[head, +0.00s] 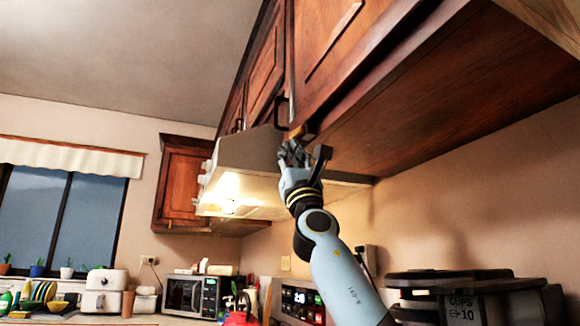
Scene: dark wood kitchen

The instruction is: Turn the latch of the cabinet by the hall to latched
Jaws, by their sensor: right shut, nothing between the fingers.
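A dark wood upper cabinet (335,45) hangs at the upper right, seen from below, with its doors closed. A small brass-coloured piece (305,130), which looks like the latch, sits at the lower edge of its door. I cannot tell which way the latch is turned. My right gripper (292,150) is raised just below this piece, with its fingers shut and empty. Its fingertips are close to the cabinet's lower edge; I cannot tell whether they touch it. My left gripper is out of view.
A range hood (245,165) with a lit lamp is just left of my right gripper. A smaller wall cabinet (182,185) hangs farther back.

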